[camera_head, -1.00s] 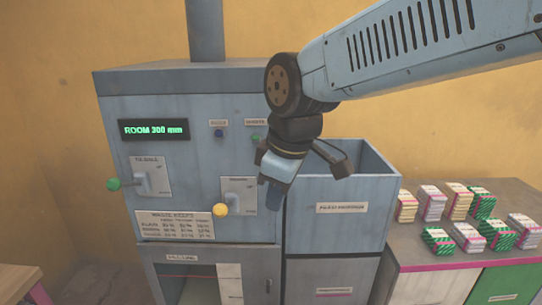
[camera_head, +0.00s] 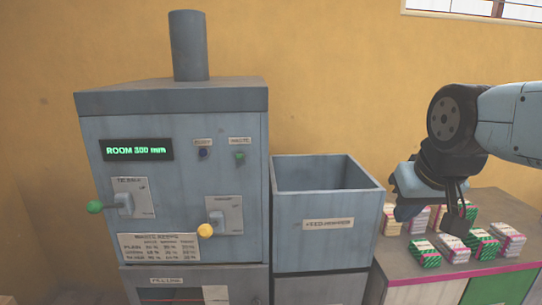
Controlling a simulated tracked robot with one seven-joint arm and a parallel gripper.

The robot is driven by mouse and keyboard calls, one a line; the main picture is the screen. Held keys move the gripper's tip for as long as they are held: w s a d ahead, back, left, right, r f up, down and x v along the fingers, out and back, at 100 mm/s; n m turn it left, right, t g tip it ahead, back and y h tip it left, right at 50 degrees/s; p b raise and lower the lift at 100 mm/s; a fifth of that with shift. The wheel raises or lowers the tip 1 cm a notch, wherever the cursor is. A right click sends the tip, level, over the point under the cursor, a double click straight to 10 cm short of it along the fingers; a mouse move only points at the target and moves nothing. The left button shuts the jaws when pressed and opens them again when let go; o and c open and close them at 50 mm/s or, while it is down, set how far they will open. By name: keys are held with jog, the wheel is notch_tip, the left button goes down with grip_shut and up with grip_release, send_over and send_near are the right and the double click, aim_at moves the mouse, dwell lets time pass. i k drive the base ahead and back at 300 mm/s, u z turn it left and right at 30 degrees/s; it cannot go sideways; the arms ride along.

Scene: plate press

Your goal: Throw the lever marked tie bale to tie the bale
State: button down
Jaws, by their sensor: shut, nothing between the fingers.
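The grey-blue press (camera_head: 185,128) stands upright with a lit display (camera_head: 138,149) reading ROOM 300 mm. My gripper (camera_head: 425,215) is shut and empty, at the far right in front of the counter, well away from both levers.
An open grey bin (camera_head: 325,235) stands right of the press. A counter (camera_head: 410,270) at the right bears several banded bundles (camera_head: 452,248). A printed table (camera_head: 158,246) is fixed below the levers. The space before the press front is clear.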

aim_at(94, 207)
jog(key=z, duration=1.25)
jog(key=i, duration=0.1)
jog(key=u, duration=2.95)
jog(key=k, duration=0.9)
jog(key=u, duration=0.2)
jog(key=i, duration=0.9)
jog(key=z, duration=0.1)
